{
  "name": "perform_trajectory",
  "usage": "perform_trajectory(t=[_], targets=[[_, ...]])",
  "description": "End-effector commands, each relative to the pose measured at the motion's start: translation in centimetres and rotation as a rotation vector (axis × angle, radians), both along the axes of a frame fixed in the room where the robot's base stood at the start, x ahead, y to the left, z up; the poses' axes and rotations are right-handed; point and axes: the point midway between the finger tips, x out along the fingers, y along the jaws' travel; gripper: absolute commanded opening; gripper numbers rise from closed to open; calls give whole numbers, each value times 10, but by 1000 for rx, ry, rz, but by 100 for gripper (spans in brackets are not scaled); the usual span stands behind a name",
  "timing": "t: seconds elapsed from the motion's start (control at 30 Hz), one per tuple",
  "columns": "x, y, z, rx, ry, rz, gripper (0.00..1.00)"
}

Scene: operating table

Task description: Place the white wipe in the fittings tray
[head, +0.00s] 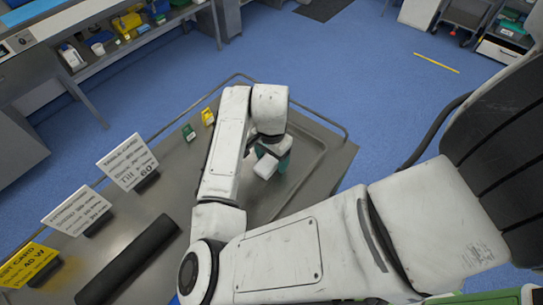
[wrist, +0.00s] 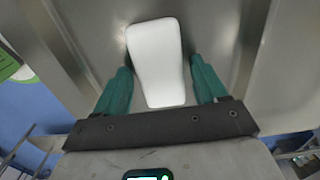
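The white wipe (wrist: 157,62) is a pale rounded block, seen in the wrist view between my two green fingers. It also shows in the head view (head: 266,166), just beside the fingers and partly hidden by my arm. My gripper (wrist: 161,68) is open around the wipe, with narrow gaps beside the fingertips. Bare metal with raised walls (wrist: 218,28) surrounds the wipe in the wrist view. In the head view a shallow metal tray area (head: 304,167) lies under and right of my gripper; I cannot tell for certain that it is the fittings tray.
Two white cards (head: 127,162) (head: 78,210) and a yellow card (head: 27,264) stand on the table's left side. A dark roll (head: 128,260) lies near them. Small green (head: 188,132) and yellow (head: 208,117) items sit at the far edge. A rail (head: 318,116) borders the table.

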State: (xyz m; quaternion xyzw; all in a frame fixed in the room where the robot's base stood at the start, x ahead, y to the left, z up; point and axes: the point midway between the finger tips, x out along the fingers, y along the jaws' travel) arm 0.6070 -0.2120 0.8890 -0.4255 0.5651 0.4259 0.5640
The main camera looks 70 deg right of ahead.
Motion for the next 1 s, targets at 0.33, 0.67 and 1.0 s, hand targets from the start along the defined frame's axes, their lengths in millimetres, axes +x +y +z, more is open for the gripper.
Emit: perform_trajectory(t=[0.33,0.67,1.0], targets=[[0,0,4,0,0,0,78],[1,-1,54,-4,-3,-4,78],[0,0,112,-2,-3,-3,78]])
